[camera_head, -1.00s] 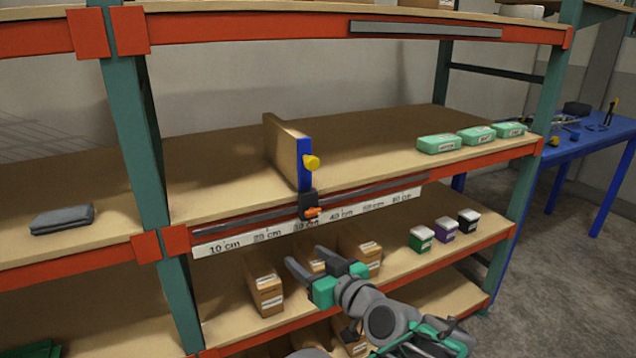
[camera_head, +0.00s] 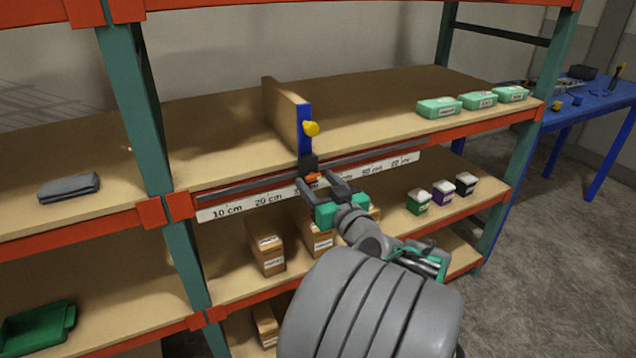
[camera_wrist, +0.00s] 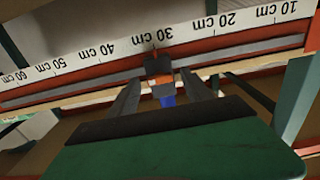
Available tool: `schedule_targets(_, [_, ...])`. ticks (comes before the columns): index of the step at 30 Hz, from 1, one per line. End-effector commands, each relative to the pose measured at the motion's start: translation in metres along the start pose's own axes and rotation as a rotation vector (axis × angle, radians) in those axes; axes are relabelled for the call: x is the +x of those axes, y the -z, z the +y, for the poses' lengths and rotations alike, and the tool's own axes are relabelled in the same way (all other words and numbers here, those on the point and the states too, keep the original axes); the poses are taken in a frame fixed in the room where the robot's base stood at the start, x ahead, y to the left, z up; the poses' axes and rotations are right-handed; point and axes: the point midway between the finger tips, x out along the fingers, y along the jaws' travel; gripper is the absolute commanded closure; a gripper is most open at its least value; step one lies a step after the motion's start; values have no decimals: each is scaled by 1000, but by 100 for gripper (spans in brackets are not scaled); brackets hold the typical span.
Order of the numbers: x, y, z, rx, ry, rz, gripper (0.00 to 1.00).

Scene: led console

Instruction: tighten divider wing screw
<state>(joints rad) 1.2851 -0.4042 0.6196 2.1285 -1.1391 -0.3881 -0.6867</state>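In the wrist view the black clamp (camera_wrist: 158,65) and the orange screw (camera_wrist: 163,82) lie between and beyond my fingers. My gripper (camera_head: 325,187) is open just in front of and below the clamp; its two fingers also show apart in the wrist view (camera_wrist: 162,93). Contact cannot be told.
A white centimetre scale (camera_head: 240,208) runs along the red beam under a grey rail (camera_head: 390,148). Cardboard boxes (camera_head: 268,254) and small cartons (camera_head: 442,193) stand on the shelf below. Green boxes (camera_head: 475,101) and a grey cloth (camera_head: 69,187) lie at the sides. The shelf beside the divider is clear.

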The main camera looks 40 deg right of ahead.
Motion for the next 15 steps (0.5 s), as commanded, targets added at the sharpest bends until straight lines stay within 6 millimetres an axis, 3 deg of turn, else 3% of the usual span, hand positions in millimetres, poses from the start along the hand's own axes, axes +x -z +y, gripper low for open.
schedule_targets(15, [0,0,0,0,0,0,85])
